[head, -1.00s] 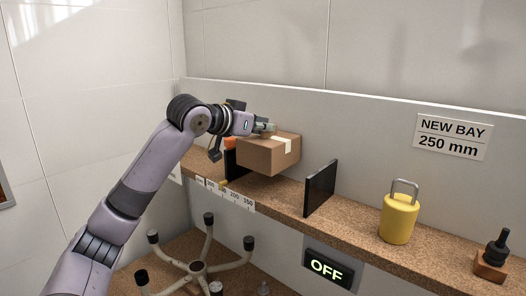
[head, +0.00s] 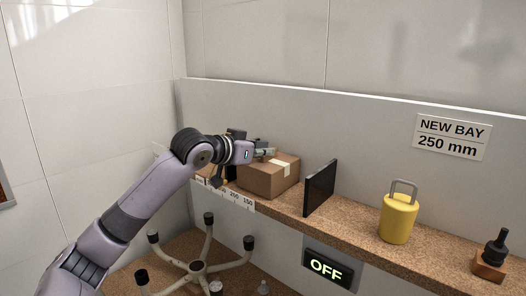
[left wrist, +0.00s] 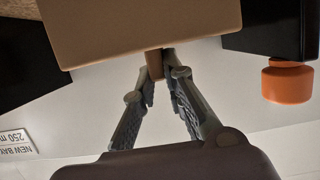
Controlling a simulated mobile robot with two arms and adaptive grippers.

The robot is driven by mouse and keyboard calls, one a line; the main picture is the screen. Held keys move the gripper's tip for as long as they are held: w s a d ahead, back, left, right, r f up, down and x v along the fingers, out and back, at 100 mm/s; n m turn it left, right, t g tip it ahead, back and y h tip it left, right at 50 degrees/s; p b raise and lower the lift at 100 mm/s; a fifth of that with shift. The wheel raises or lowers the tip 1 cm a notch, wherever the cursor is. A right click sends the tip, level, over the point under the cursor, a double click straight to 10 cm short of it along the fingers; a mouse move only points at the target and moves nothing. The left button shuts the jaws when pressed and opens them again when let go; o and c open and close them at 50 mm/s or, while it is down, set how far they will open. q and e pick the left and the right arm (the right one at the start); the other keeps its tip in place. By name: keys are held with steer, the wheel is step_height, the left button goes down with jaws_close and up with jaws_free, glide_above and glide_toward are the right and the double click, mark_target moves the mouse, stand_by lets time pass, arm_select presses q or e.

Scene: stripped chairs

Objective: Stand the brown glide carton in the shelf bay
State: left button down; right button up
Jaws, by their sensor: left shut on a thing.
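The brown glide carton (head: 262,180), with a pale tape strip on top, is upright at the shelf (head: 350,228), between two black dividers. The right divider (head: 320,188) stands apart from it; the left divider (head: 230,171) is mostly hidden. The carton's underside is at or very near the shelf surface; I cannot tell if it touches. My left gripper (head: 265,153) is at its upper back left. In the left wrist view, the fingers (left wrist: 157,68) close on a narrow brown tab at the carton (left wrist: 140,25). My right gripper is out of view.
A yellow weight-like object (head: 398,218) with a grey handle and a black knob on a wooden block (head: 490,258) stand farther right. An orange knob (left wrist: 287,82) is beside a divider. A chair base (head: 198,267) and an OFF display (head: 328,268) are below the shelf.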

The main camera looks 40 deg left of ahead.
arm_select(q)
steer(key=c, duration=1.7)
jaws_free()
steer(key=shift+o, duration=0.2)
steer(key=shift+s, duration=0.25)
steer(key=d+b+v, duration=0.1)
steer(key=b+v, duration=0.5)
steer(key=v, duration=0.5)
steer(key=shift+s+a+r, duration=0.25)
steer(key=shift+a, duration=0.25)
